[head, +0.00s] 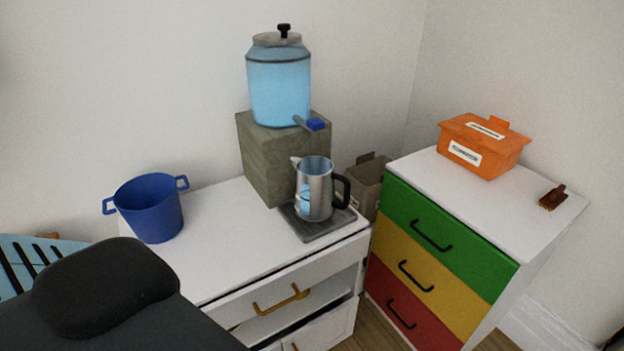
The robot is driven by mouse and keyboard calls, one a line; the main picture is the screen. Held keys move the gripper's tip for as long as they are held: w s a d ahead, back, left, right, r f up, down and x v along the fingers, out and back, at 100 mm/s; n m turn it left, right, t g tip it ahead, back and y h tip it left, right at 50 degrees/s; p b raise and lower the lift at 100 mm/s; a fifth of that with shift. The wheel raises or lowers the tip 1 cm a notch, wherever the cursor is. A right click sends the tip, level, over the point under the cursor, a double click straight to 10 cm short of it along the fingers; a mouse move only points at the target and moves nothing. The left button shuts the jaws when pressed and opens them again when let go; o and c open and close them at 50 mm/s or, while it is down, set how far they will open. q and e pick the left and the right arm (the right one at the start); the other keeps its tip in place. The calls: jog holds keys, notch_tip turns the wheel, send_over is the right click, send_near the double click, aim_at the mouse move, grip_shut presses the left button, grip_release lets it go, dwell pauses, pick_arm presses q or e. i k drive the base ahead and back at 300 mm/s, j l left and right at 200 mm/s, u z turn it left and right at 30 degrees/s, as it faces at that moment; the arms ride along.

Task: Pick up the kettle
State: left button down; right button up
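The kettle (317,192) is a silver metal jug with a black handle on its right side and a spout at its upper left. It stands upright on a grey tray (326,229) at the right end of the white cabinet (225,249). Its top looks open, with a pale blue interior. Neither of my grippers shows in the head view.
A blue dispenser (279,88) with a tap stands on a grey block (266,155) behind the kettle. A blue pot (150,209) sits at the cabinet's left. A coloured drawer unit (434,226) at right carries an orange box (485,146). A cardboard box (368,181) is between them.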

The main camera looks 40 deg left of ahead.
aim_at(315, 193)
jog(key=u, duration=1.1)
